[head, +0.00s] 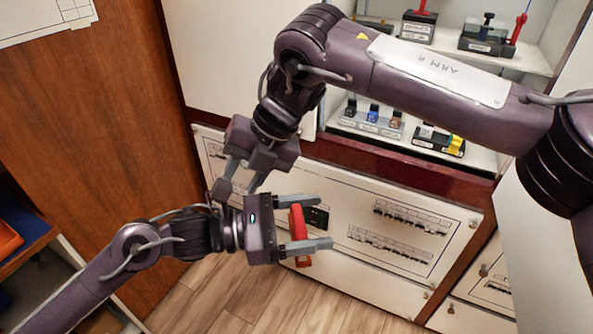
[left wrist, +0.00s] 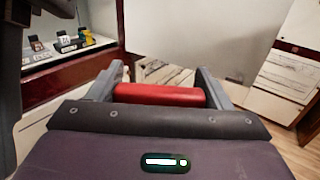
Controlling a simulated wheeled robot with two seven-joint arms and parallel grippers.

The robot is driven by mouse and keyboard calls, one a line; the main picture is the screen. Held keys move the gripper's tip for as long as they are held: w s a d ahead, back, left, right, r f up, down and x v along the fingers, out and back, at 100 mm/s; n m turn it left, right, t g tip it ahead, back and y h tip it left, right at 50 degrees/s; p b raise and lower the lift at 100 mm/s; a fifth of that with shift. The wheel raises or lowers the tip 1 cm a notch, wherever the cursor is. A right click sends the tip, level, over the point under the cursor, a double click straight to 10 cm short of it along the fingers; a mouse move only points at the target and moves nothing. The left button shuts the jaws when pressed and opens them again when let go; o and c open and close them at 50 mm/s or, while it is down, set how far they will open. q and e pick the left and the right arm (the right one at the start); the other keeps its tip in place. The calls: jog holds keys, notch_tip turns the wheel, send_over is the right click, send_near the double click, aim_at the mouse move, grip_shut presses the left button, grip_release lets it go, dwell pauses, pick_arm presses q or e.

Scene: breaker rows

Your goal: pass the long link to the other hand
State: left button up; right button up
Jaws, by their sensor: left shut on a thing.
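The long link is a red bar (head: 299,236), held upright-looking across my left gripper (head: 312,222) in the head view. In the left wrist view the red bar (left wrist: 160,95) lies crosswise between the two fingers. My left gripper is shut on it. My right gripper (head: 236,188) comes down from above, its fingers apart and nothing seen between them. It is left of the link, close to my left wrist, and it does not touch the link. Whether it touches my left wrist I cannot tell.
Behind the grippers is a white panel (head: 345,222) with rows of breakers. Above it an open cabinet shelf (head: 470,165) holds small labelled parts, including blue and yellow ones. A wooden door (head: 110,120) stands left. Wood floor (head: 240,300) shows below. A blue-topped shelf (head: 25,228) is at the left edge.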

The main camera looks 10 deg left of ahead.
aim_at(297, 219)
jog(key=s+d+r+h, duration=0.1)
jog(key=d+r, duration=0.1)
jog(key=d, duration=0.1)
jog(key=s+d+r+t+h, duration=0.1)
jog(key=d+r+h, duration=0.1)
jog(key=d, duration=0.1)
jog(key=s+d+r+h, duration=0.2)
jog(key=d, duration=0.2)
jog(key=shift+r+t, duration=0.25)
jog(key=shift+t, duration=0.15)
pick_arm(q)
jog(key=shift+s, duration=0.1)
pick_arm(e)
jog(key=shift+s+d+h, duration=0.15)
jog(key=shift+s+h, duration=0.15)
notch_tip(297, 219, down, 12)
jog(key=shift+d+r, duration=0.1)
jog(key=shift+c, duration=0.2)
jog(key=c, duration=0.7)
pick_arm(q)
jog(key=o, duration=1.2)
jog(key=shift+c, duration=0.2)
pick_arm(e)
grip_shut()
